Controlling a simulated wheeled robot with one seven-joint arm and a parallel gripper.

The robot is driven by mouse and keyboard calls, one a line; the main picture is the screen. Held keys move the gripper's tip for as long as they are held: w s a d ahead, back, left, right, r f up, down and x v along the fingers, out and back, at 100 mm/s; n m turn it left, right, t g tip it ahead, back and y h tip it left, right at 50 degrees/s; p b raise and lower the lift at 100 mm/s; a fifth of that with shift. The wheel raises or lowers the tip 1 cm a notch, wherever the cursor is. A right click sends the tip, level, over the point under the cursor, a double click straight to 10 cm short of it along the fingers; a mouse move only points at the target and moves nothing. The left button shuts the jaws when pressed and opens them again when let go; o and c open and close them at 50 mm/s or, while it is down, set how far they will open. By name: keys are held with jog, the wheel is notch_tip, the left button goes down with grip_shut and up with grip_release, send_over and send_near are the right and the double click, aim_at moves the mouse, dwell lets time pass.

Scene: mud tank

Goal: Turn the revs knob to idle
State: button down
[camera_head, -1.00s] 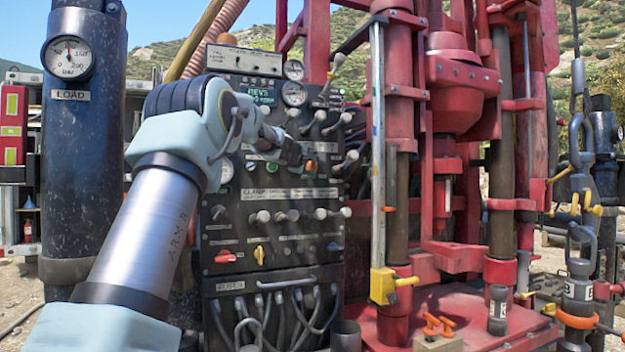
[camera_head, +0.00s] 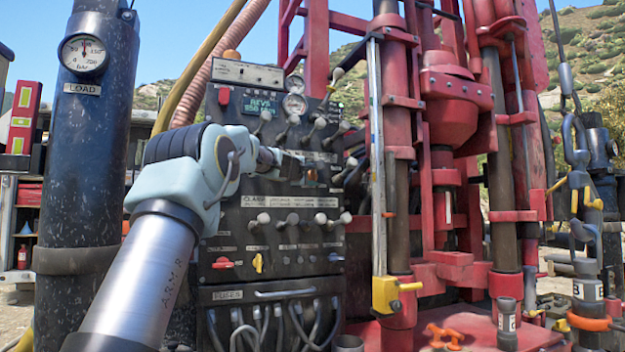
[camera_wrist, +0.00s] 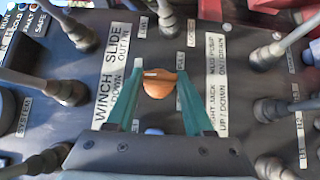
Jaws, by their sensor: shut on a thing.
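An orange knob (camera_wrist: 165,85) with a pale line on its top sits between the two teal fingers of my gripper (camera_wrist: 160,66) in the wrist view. The fingers are shut on it. In the head view, the orange knob (camera_head: 312,174) shows just right of my gripper (camera_head: 299,165) on the dark control panel (camera_head: 230,210). The knob's own label is not readable, so I cannot tell its setting. A green display marked REVS (camera_head: 262,107) is higher on the panel.
Several grey-knobbed levers (camera_head: 292,219) stick out around my gripper. A red switch (camera_head: 222,263) and a yellow switch (camera_head: 258,263) are lower down. A dark LOAD cylinder (camera_head: 88,160) stands left, and the red drill rig (camera_head: 455,90) stands close on the right.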

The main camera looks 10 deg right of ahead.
jog(key=shift+c, duration=1.4)
grip_release()
jog(key=b+v, duration=0.6)
jog(key=v, duration=0.4)
jog(key=shift+s+a+b, duration=0.3)
